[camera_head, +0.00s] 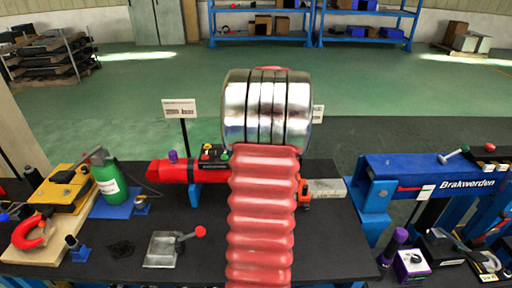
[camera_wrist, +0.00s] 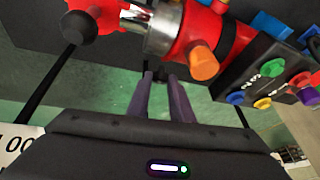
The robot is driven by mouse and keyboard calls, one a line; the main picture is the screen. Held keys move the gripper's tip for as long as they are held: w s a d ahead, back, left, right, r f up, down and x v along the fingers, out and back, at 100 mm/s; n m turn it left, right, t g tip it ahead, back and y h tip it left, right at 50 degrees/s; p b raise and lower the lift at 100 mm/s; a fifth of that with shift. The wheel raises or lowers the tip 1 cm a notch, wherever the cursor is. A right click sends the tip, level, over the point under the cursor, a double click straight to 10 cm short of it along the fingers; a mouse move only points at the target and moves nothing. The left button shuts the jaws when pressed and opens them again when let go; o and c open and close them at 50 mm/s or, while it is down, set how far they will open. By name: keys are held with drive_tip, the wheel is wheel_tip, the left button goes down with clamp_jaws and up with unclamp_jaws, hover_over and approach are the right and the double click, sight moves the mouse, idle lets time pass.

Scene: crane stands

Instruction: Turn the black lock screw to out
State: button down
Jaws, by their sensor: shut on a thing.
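In the wrist view my gripper (camera_wrist: 161,78) has its two fingers close together, with their tips at a small dark part just under the silver and red barrel (camera_wrist: 178,28). This dark part looks like the black lock screw (camera_wrist: 160,74), mostly hidden between the fingers, so its turn position cannot be read. An orange knob (camera_wrist: 203,63) sits beside it on the barrel. In the head view the red barrel (camera_head: 170,172) lies across the bench, and my arm hides the gripper and the screw.
A button box (camera_wrist: 268,78) stands close on the right in the wrist view, and a black round knob (camera_wrist: 90,22) at upper left. On the bench (camera_head: 330,240) are a green bottle (camera_head: 108,176) and a metal plate with a red-balled lever (camera_head: 165,250). A blue stand (camera_head: 415,172) is at right.

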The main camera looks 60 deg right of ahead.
drive_tip(key=shift+s+d+f+n+t+y, duration=0.1)
drive_tip(key=shift+s+d+n+t+y, duration=0.1)
drive_tip(key=shift+n+t+y, duration=0.75)
drive_tip(key=shift+s+d+f+n+t+y, duration=0.15)
drive_tip(key=shift+n+t+y, duration=0.3)
drive_tip(key=shift+n+y, duration=0.85)
drive_tip(key=shift+s+d+n+t+y, duration=0.1)
drive_tip(key=shift+d+n+t+y, duration=0.15)
drive_tip(key=shift+n+t+y, duration=0.9)
drive_tip(key=shift+n+g+h, duration=0.3)
drive_tip(key=shift+n+g, duration=0.1)
drive_tip(key=shift+g, duration=0.15)
drive_tip(key=c, duration=1.6)
unclamp_jaws()
drive_tip(key=shift+w, duration=0.1)
drive_tip(key=shift+r, duration=0.1)
drive_tip(key=v, duration=1.3)
drive_tip(key=shift+s+d+r, duration=0.1)
drive_tip(key=shift+s+d, duration=0.05)
drive_tip(key=shift+s, duration=0.1)
